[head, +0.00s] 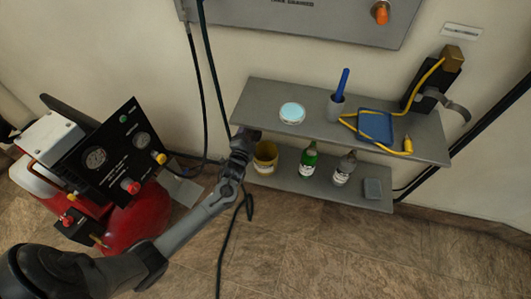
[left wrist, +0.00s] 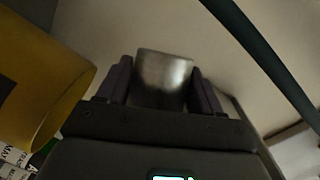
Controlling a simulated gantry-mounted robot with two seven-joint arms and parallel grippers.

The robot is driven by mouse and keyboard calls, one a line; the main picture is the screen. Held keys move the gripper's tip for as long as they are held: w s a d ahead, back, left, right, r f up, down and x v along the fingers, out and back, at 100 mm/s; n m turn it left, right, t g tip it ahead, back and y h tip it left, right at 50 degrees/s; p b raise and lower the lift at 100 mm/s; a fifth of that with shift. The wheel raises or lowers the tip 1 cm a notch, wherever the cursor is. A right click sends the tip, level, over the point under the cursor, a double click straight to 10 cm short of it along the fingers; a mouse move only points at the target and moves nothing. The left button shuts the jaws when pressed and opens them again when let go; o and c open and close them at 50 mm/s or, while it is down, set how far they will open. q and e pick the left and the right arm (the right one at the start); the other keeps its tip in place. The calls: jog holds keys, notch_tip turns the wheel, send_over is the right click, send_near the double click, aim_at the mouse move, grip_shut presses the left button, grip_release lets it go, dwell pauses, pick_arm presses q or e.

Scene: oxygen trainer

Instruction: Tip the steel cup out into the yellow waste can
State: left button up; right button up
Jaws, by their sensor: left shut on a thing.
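My left gripper (head: 247,135) is at the left end of the shelves, beside the yellow waste can (head: 266,153). In the left wrist view, its two dark fingers are shut on the steel cup (left wrist: 163,78). I cannot make out the cup in the head view. The yellow waste can stands at the left end of the lower shelf (head: 322,184). In the left wrist view the can (left wrist: 42,75) is large at the left, apart from the cup. The cup's opening and contents do not show clearly. My right gripper is not in view.
The upper shelf (head: 265,95) overhangs the can and carries a round dish (head: 292,113), a grey holder (head: 336,108) and a blue pad (head: 375,125). A green bottle (head: 308,160) and grey bottle (head: 344,170) stand right of the can. Dark cables hang left of the shelves.

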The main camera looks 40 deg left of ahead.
pick_arm(q)
jog(key=shift+r+m+y+b, duration=0.15)
jog(key=shift+m+y+b, duration=0.15)
jog(key=shift+m+b, duration=0.4)
jog(key=shift+d+r+m+t+b, duration=0.25)
jog(key=shift+d+m+t+b, duration=0.25)
jog(key=shift+d+b, duration=0.3)
jog(key=shift+d+r, duration=0.15)
jog(key=shift+r, duration=0.05)
jog(key=shift+w+a+f+m, duration=0.1)
jog(key=shift+a+m, duration=0.15)
jog(key=shift+m, duration=0.15)
jog(key=shift+f, duration=0.2)
jog(key=shift+f+m+t+y, duration=0.1)
jog(key=shift+m+t+y, duration=0.25)
jog(key=shift+m, duration=0.25)
